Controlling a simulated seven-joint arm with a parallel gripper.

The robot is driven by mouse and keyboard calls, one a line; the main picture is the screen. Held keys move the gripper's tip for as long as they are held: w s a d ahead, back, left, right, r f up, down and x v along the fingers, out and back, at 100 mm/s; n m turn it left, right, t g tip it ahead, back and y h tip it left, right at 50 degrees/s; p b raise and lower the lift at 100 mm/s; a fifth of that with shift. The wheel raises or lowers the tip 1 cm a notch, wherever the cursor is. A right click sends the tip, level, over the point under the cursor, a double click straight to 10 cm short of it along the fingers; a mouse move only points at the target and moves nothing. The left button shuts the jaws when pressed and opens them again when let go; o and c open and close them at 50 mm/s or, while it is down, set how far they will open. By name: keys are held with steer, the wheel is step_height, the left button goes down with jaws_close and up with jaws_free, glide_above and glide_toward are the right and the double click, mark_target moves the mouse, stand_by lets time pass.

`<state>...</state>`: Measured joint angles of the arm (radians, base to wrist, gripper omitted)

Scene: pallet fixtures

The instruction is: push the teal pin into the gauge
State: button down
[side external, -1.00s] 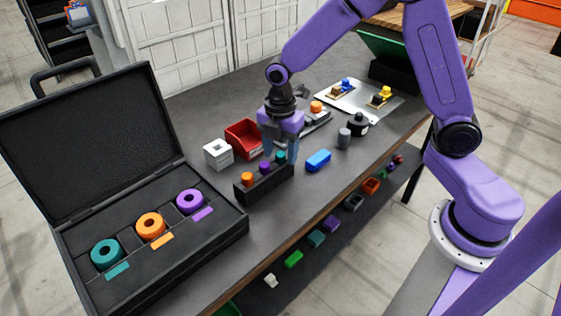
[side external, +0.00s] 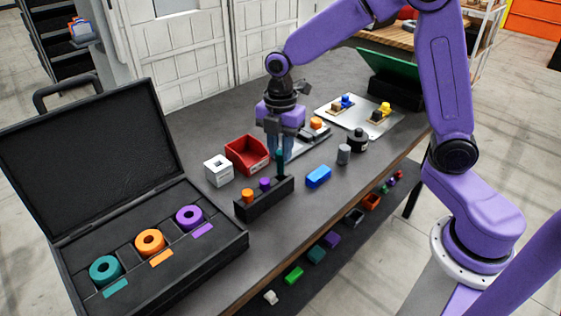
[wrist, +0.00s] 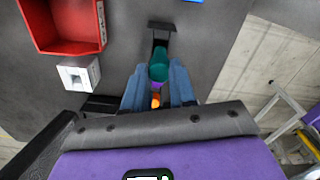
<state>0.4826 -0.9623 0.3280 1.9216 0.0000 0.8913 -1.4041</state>
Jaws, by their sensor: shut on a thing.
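My gripper (side external: 280,156) is shut on the teal pin (side external: 280,164), which stands upright over the right end of a black pin block (side external: 264,203). I cannot tell whether the pin's lower end is clear of its hole. In the wrist view the teal pin (wrist: 159,64) sits between the blue fingertips. The teal ring gauge (side external: 105,269), with a round central hole, lies in the open black case (side external: 190,258) at the left, well away from my gripper. A teal label is in front of it.
Orange (side external: 247,195) and purple (side external: 265,184) pins stand in the block. Orange (side external: 150,243) and purple (side external: 189,217) ring gauges share the case. A red bin (side external: 247,155), a white block (side external: 217,170) and a blue block (side external: 318,176) stand nearby. The case lid stands up at the back.

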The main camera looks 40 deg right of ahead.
mark_target(277, 151)
steer(key=r, duration=0.4)
steer(key=shift+w+a+r, duration=0.2)
steer(key=shift+w+r, duration=0.05)
steer(key=shift+w, duration=0.1)
steer(key=w+a+r, duration=0.1)
steer(key=w+a, duration=0.3)
steer(key=w, duration=0.3)
steer(key=w+a+r, duration=0.1)
steer(key=w+a, duration=0.2)
steer(key=w, duration=0.4)
step_height(277, 151, down, 6)
steer(key=shift+w+a+f, duration=0.15)
steer(key=shift+a, duration=0.1)
steer(key=shift+f, duration=1.2)
stand_by(1.0)
steer(key=shift+c, duration=2.3)
jaws_free()
step_height(277, 151, up, 9)
